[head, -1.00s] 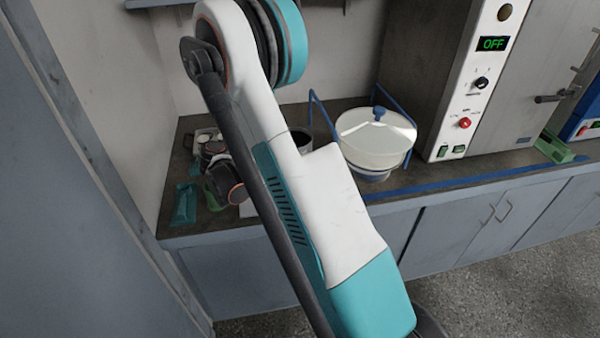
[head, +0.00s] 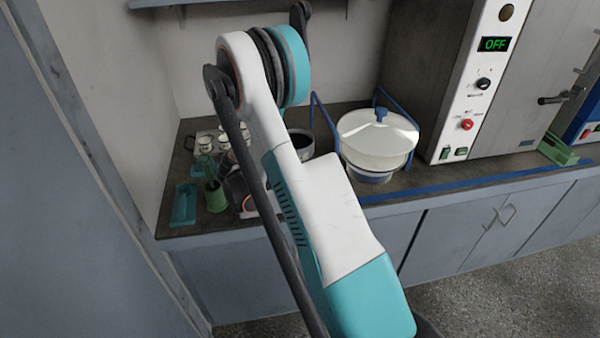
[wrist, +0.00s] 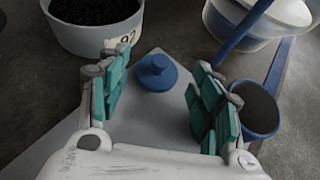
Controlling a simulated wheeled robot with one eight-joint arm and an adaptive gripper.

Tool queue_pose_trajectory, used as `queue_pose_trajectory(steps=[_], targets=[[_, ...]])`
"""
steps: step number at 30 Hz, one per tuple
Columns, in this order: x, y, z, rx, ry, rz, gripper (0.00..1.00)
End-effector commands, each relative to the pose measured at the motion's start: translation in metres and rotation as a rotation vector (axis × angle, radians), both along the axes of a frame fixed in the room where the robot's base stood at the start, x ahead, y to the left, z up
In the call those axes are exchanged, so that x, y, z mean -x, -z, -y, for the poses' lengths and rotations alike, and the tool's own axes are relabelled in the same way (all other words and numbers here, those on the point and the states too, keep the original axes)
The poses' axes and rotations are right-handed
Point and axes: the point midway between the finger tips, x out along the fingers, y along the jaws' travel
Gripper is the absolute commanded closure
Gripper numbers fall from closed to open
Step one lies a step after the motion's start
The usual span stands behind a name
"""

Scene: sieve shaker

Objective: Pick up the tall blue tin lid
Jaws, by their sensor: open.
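The blue lid (wrist: 155,74), round with a small knob on top, lies on a pale grey sheet (wrist: 160,118) in the wrist view. My gripper (wrist: 160,62) is open, with its teal-padded fingers to the left and right of the lid. The lid shows in the gap between them; I see no clear contact. An open blue tin (wrist: 259,108) stands just right of the right finger. In the head view my arm hides the lid and most of the gripper.
A white pot (wrist: 98,30) of dark grains stands beyond the left finger. A green cup (head: 215,196), a teal tray (head: 184,204) and small white cups (head: 206,143) stand at the left of the counter.

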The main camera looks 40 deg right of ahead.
Motion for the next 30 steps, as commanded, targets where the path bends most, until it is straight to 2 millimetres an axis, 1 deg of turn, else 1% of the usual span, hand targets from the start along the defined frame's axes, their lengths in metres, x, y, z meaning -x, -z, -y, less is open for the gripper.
queue_pose_trajectory(steps=[5,9,12,15,20,21,23,24,30], targets=[[0.0,0.009,0.014,0.0,0.002,-0.001,0.41],[0.0,0.02,0.032,0.0,0.002,0.0,0.41],[-0.001,0.025,0.042,0.0,0.002,0.0,0.41],[-0.001,0.025,0.046,0.001,0.0,-0.001,0.41],[-0.001,0.024,0.045,0.001,0.0,-0.001,0.41],[-0.001,0.024,0.045,0.001,0.0,-0.001,0.5],[-0.001,0.024,0.045,0.001,0.0,-0.001,0.64],[-0.001,0.024,0.045,0.001,0.0,-0.001,0.68],[-0.001,0.024,0.045,0.001,0.0,-0.001,0.69]])
